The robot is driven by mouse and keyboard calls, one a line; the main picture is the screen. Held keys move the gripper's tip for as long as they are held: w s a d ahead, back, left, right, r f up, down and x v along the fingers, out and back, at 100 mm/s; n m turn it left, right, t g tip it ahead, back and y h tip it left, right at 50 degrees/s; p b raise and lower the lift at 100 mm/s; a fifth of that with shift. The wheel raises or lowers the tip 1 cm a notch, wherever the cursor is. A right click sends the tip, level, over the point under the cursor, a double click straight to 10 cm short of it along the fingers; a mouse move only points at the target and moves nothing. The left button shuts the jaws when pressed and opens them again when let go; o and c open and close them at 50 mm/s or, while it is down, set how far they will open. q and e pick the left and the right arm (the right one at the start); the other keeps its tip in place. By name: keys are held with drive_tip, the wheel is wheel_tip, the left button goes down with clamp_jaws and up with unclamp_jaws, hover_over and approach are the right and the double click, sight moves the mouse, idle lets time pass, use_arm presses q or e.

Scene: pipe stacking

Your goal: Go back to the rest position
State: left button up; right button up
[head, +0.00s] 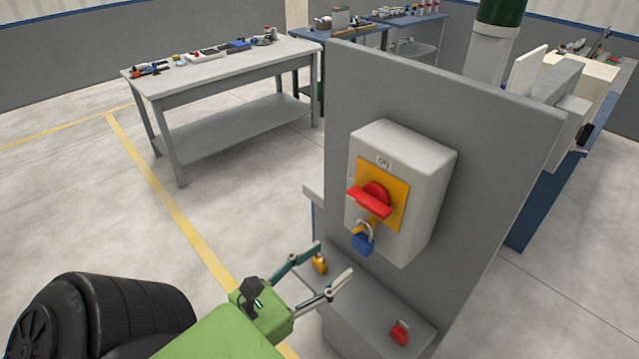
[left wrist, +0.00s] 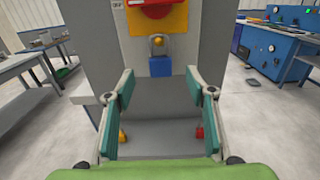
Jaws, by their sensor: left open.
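My left gripper (head: 332,268) is open and empty, in front of and below the grey switch box. It also shows in the left wrist view (left wrist: 160,88), its two fingers spread wide. A blue padlock (head: 362,243) hangs by its shackle at the yellow plate under the red rotary switch (head: 372,198); it also shows in the left wrist view (left wrist: 160,66), apart from the fingers. The box is marked ON at its top. My right gripper is not in view.
The switch box (head: 426,190) is mounted on a grey upright panel (head: 490,150). On the ledge (head: 370,308) below are a yellow padlock (head: 320,264) and a red padlock (head: 400,332). A workbench (head: 225,68) with tools stands at the back left. Open floor lies to the left.

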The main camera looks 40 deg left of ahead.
use_arm(q)
drive_tip(key=s+d+f+n+g+y+b, duration=0.1)
drive_tip(key=s+f+n+g, duration=0.15)
drive_tip(key=f+n, duration=0.8)
drive_tip(key=s+f+n+g+b, duration=0.1)
drive_tip(key=f+n+g, duration=0.2)
drive_tip(key=f, duration=1.5)
drive_tip(key=s+d+f+n+g+y+b, duration=0.15)
drive_tip(key=f+n, duration=0.55)
drive_tip(key=f, duration=0.7)
drive_tip(key=s+d+f+n+g+b, duration=0.1)
drive_tip(key=s+f+n+g, duration=0.4)
drive_tip(key=s+f, duration=0.6)
drive_tip(key=s+d+f+n+g+h+b, duration=0.1)
drive_tip(key=s+d+f+n+g, duration=0.1)
drive_tip(key=s+f+n+g, duration=0.3)
drive_tip(key=s+f+n, duration=0.4)
drive_tip(key=s+f, duration=0.2)
drive_tip(key=f, duration=0.2)
drive_tip(key=shift+s+f, duration=0.2)
drive_tip(key=shift+s, duration=0.15)
